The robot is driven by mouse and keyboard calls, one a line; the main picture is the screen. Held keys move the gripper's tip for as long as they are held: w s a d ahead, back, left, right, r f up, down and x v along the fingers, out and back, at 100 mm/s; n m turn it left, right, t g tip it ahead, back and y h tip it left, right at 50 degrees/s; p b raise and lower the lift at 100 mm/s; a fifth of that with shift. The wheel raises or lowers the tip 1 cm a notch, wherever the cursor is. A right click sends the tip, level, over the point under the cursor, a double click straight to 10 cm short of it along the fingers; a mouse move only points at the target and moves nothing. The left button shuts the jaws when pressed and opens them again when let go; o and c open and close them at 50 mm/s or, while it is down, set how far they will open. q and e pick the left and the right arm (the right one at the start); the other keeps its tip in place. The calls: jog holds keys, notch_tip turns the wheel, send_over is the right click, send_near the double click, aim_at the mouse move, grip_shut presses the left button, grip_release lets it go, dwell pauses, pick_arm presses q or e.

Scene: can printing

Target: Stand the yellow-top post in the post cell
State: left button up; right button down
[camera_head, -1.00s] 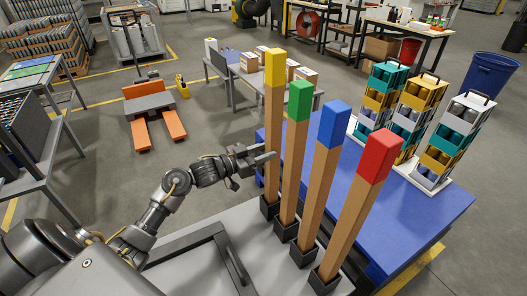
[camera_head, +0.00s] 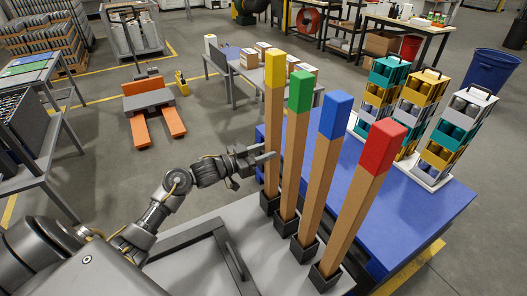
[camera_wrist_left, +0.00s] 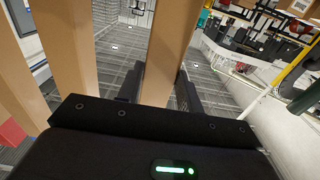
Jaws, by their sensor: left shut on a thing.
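The yellow-top post (camera_head: 272,135) is a tall tan square bar with a yellow upper end. It stands nearly upright, its foot at a black socket (camera_head: 269,205) on a grey deck. My left gripper (camera_head: 258,161) is shut on it around mid-height. In the left wrist view the post (camera_wrist_left: 170,45) passes between the two fingers (camera_wrist_left: 157,90). Green-top (camera_head: 293,150), blue-top (camera_head: 320,175) and red-top (camera_head: 356,215) posts stand in a row of similar sockets beside it. I cannot make out which place is the post cell. My right gripper is out of view.
A blue table (camera_head: 425,220) stands just beyond the posts, with several stacked can carriers (camera_head: 455,133) on its right part. A frame with a handle (camera_head: 185,255) lies on the deck at left. An orange pallet jack (camera_head: 150,105) stands on the floor. The neighbouring posts are close to my gripper.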

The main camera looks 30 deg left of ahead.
pick_arm(q)
jog(key=shift+f+b, duration=0.45)
jog(key=shift+f, duration=0.3)
jog(key=o, duration=1.2)
jog(key=shift+c, duration=0.2)
jog(key=b+v, duration=0.3)
jog(key=v, duration=0.8)
jog(key=shift+w, duration=0.1)
